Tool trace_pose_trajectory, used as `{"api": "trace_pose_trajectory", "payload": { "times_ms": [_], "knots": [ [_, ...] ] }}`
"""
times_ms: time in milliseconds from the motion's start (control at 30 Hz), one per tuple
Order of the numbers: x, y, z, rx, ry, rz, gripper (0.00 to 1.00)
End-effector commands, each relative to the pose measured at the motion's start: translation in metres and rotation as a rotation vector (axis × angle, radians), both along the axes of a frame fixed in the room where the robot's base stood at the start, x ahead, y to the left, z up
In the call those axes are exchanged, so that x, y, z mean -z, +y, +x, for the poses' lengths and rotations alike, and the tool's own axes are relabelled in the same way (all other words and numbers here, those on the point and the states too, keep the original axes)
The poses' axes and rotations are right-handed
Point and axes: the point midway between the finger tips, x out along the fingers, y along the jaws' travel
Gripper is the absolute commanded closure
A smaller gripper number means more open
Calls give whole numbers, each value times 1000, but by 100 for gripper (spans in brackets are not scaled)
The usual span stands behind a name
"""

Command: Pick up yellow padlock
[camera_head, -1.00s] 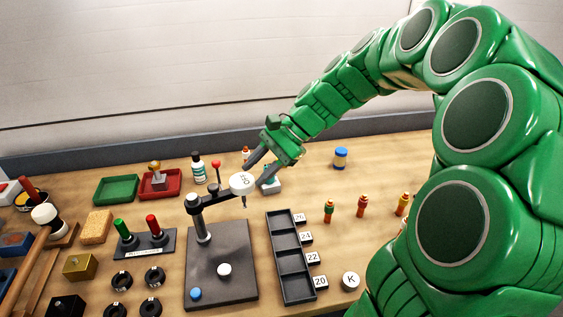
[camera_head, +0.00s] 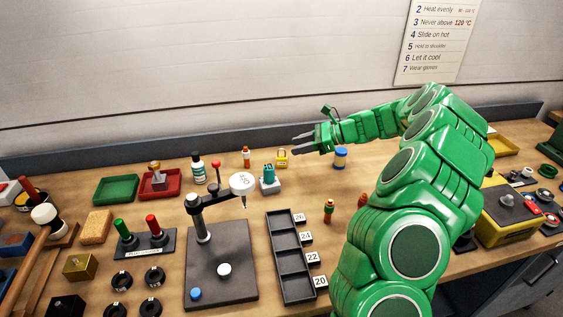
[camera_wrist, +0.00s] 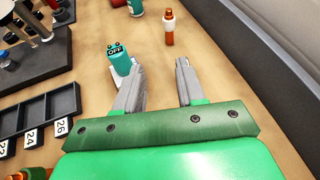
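The yellow padlock (camera_head: 282,160) stands on the bench near the back wall in the head view, just right of the teal block. My gripper (camera_head: 299,137) is above and slightly right of it in that view, pointing left, apart from the padlock. In the wrist view my gripper (camera_wrist: 160,66) has its two grey fingers spread with nothing between them. I cannot make out the padlock in the wrist view.
The teal block marked OFF (camera_wrist: 117,60) on a pale base and the orange bottle (camera_wrist: 168,27) stand close by. A blue-and-yellow jar (camera_head: 340,159) is right of the padlock.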

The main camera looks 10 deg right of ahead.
Motion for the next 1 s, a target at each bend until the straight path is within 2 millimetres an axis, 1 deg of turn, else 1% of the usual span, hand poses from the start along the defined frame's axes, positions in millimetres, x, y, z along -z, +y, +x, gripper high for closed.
{"api": "trace_pose_trajectory", "payload": {
  "times_ms": [33,100,200,300,367,600,767,1000],
  "knots": [
    [9,-12,6,32,19,13,61],
    [15,-24,12,67,34,28,61],
    [22,-34,17,99,53,44,61],
    [26,-37,19,112,62,50,61],
    [28,-36,21,114,64,52,61],
    [36,-18,29,114,63,51,61],
    [39,-10,33,114,64,50,61],
    [51,16,45,111,62,51,61]
  ]
}}
